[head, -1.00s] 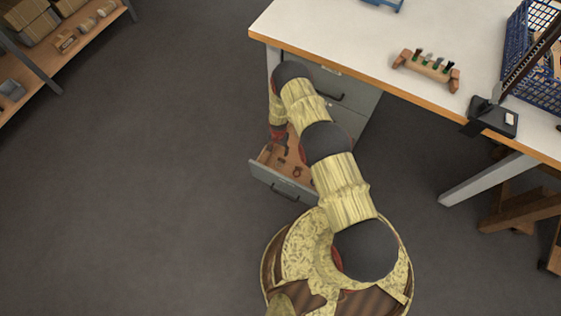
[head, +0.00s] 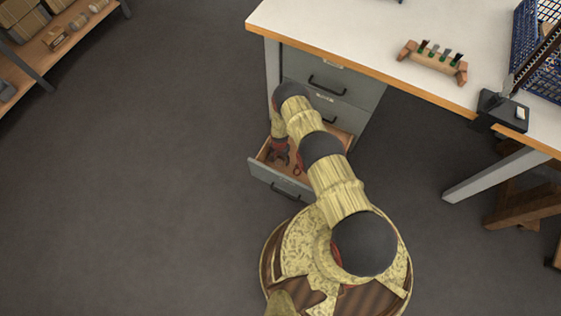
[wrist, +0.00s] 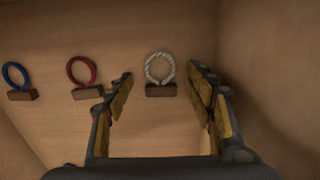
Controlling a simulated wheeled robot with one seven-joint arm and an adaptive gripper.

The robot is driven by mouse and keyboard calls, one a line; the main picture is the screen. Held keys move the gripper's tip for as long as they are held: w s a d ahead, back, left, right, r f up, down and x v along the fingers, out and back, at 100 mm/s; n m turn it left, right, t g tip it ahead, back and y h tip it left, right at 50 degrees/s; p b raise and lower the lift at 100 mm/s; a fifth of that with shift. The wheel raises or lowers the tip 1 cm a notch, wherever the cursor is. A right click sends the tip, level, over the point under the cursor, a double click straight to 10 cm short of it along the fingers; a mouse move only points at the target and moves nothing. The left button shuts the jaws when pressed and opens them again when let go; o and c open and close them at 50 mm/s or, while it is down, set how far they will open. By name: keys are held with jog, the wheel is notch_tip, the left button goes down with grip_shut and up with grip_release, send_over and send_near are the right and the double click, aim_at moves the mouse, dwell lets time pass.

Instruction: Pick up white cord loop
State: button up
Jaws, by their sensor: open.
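The white cord loop (wrist: 160,67) stands upright on a small brown block (wrist: 160,90) inside the open drawer, in the wrist view. My gripper (wrist: 160,88) is open, with one finger on either side of the loop's block in the picture; I cannot tell how far above the loop the fingertips are. In the head view my gripper (head: 278,157) is low inside the open drawer (head: 272,183), and the white loop is not visible there. A red loop (wrist: 81,71) and a blue loop (wrist: 16,75) stand on their own blocks to the left.
The drawer's side wall (wrist: 262,75) is close to the right of my gripper. The white workbench (head: 350,35) with its orange edge is above the drawer. A wooden tufting holder (head: 432,62) and a blue crate (head: 541,60) are on the bench.

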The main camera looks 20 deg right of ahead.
jog(key=shift+f, duration=0.1)
jog(key=shift+c, duration=1.1)
jog(key=c, duration=0.7)
jog(key=shift+c, duration=0.2)
